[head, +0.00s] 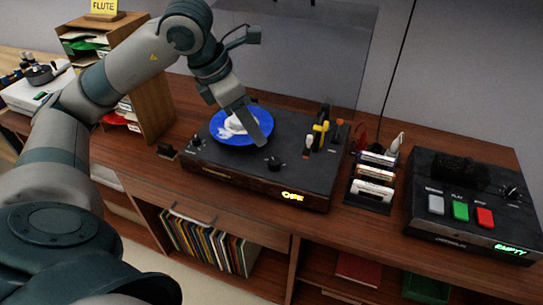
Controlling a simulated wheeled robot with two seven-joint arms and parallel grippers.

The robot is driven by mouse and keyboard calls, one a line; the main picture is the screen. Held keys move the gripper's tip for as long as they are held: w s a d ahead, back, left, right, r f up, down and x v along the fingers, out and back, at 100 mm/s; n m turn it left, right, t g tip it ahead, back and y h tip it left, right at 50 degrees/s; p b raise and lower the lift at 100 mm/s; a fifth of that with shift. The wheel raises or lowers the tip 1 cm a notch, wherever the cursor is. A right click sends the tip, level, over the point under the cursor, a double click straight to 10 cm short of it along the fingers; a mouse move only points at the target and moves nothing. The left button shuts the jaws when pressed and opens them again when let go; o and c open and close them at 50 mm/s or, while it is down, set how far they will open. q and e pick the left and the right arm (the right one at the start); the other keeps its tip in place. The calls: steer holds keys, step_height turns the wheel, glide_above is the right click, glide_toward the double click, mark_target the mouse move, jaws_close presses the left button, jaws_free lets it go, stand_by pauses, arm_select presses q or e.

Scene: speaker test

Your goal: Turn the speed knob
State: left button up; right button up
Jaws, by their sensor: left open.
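A dark record player (305,175) stands on the wooden cabinet, with a blue disc (229,133) on its platter. A black knob (274,163) sits on its top near the front. A smaller knob (196,141) sits near its left front corner. I cannot read which one is the speed knob. A lit display (292,196) on the front reads like "OFF". My right gripper is out of view.
A yellow-topped part (321,129) and a lever stand at the player's right. A tape deck (470,210) with coloured buttons and an "EMPTY" display is at the right. A clear lid (300,50) rises behind.

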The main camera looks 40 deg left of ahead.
mark_target(274, 161)
arm_select(q)
steer(key=p+x, duration=0.1)
steer(key=x, duration=1)
steer(key=shift+d+f, duration=0.1)
steer(key=shift+w+d+f, duration=0.1)
steer(key=shift+w+f, duration=0.1)
steer(key=shift+f, duration=0.35)
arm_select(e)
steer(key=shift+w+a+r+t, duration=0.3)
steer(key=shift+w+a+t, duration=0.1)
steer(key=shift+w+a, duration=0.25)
arm_select(q)
steer(key=c, duration=1)
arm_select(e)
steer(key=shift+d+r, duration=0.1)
